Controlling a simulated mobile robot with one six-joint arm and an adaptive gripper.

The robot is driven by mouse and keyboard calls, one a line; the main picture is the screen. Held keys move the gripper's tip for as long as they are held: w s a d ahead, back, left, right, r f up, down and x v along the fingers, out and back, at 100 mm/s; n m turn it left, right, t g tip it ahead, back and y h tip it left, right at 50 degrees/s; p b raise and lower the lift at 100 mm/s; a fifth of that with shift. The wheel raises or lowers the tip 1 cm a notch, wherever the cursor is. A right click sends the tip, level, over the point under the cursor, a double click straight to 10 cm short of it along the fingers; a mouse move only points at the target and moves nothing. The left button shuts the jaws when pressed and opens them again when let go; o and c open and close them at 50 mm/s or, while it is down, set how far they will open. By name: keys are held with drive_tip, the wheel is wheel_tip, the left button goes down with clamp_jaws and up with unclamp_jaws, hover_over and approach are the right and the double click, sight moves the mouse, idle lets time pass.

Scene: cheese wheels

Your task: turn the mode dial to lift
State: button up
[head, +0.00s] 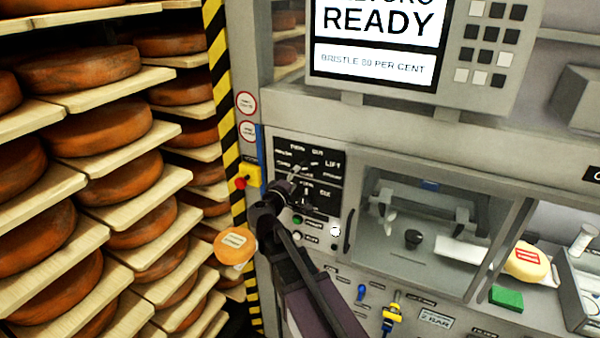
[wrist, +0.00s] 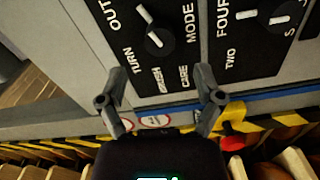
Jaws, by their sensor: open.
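The mode dial (wrist: 152,34) is a dark round knob with white marks on a black panel, at the top of the wrist view. Labels around it read OUT, TURN, BRUSH, CARE and MODE. In the head view the word LIFT (head: 333,165) stands at the upper right of this panel. My gripper (wrist: 160,97) is open and empty, its fingers apart and short of the dial, with the lower labels between them. In the head view my gripper (head: 287,188) is at the panel's left part and hides some of it. Which label the dial points at is unclear.
A second dial (wrist: 270,18), with labels FOUR and TWO, sits beside it. A red button on a yellow box (head: 246,177) is just left of the panel. Shelves of cheese wheels (head: 120,130) fill the left. A glazed bay (head: 430,215) is at the right.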

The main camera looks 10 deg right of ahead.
drive_tip(key=shift+v, duration=2.45)
drive_tip(key=s+d+f+m+g+y+b, duration=0.1)
drive_tip(key=s+d+f+m+g+b, duration=0.3)
drive_tip(key=f, duration=0.4)
drive_tip(key=s+d+f+m+g+y+b, duration=0.1)
drive_tip(key=s+d+f+m+g+b, duration=0.1)
drive_tip(key=s+d+f+g, duration=0.5)
drive_tip(key=s+a+f+m+g+y+b, duration=0.1)
drive_tip(key=s+a+f+y+b, duration=0.1)
drive_tip(key=s+f+y, duration=0.2)
drive_tip(key=s+a+f+m+g+y+b, duration=0.1)
drive_tip(key=s+a+f+g+y+b, duration=0.1)
drive_tip(key=f, duration=0.9)
drive_tip(key=s+y+b, duration=0.1)
drive_tip(key=s+y, duration=0.1)
drive_tip(key=shift+s+m+g+y, duration=0.2)
drive_tip(key=shift+m+g+y, duration=0.1)
drive_tip(key=shift+d, duration=0.1)
